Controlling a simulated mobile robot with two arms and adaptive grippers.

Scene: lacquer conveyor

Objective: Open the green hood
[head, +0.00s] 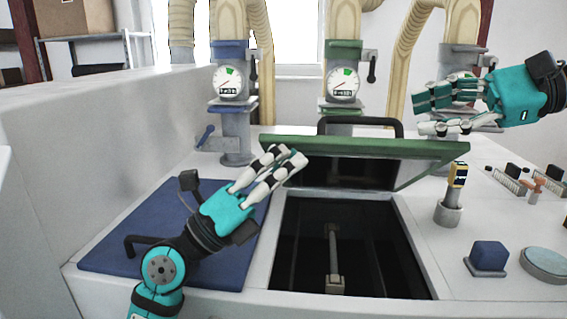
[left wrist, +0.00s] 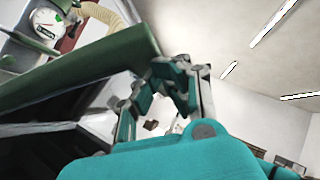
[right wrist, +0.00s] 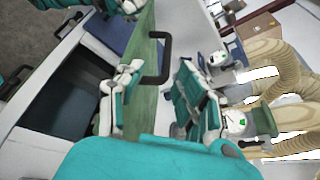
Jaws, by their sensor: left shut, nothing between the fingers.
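The green hood (head: 370,147) is raised and tilted back above a dark rectangular opening (head: 350,250). Its black handle (head: 360,122) stands on the far side. My left gripper (head: 285,163) is shut and empty, with its fingertips at the left part of the hood's near edge. In the left wrist view the hood's green edge (left wrist: 90,55) runs close beside the fingers; I cannot tell whether they touch. My right gripper (head: 440,107) is open and empty, in the air right of the hood. The right wrist view shows the hood (right wrist: 145,65) and handle (right wrist: 158,60) beyond its fingers.
A closed blue hood (head: 170,235) lies left of the opening. Pipes with gauges (head: 342,85) and valves stand behind. To the right are a yellow-topped device (head: 457,175), a blue button (head: 489,256) and a round grey disc (head: 546,264). A white wall (head: 100,130) borders the left.

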